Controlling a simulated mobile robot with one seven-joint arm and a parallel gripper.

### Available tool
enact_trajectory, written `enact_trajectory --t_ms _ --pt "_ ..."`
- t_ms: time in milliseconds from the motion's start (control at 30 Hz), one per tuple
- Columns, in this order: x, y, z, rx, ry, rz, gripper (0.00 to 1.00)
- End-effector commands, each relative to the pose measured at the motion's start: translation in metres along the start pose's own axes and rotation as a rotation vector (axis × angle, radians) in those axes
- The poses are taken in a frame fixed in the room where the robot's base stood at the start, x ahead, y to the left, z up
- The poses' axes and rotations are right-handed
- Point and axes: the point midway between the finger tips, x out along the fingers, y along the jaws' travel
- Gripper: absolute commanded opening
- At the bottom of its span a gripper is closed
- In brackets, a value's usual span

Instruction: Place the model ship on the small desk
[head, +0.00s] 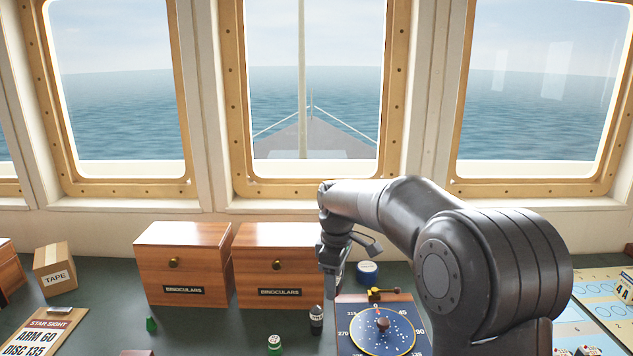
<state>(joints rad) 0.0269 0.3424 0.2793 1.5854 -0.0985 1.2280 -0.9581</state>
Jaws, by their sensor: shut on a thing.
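My arm reaches in from the lower right, and my gripper (333,262) points down over the green counter, just right of the right binoculars box. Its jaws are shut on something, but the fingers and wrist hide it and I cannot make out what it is. I cannot pick out a model ship anywhere in the head view. No separate small desk can be made out either.
Two wooden binoculars boxes (183,262) (275,250) stand on the green counter (215,325) below the windows. A tape box (54,262) stands left.

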Motion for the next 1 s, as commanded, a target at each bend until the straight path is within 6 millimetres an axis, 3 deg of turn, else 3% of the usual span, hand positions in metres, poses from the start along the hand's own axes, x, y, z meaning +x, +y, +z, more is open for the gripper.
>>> enact_trajectory --t_ms 400,600,800,1000 --pt "-0.015 0.017 0.070 0.788 0.001 0.001 0.31" --pt "-0.020 0.020 0.094 1.076 0.001 0.000 0.31" --pt "-0.022 0.021 0.105 1.212 0.001 0.000 0.31" --pt "-0.022 0.021 0.105 1.221 0.001 0.000 0.31"
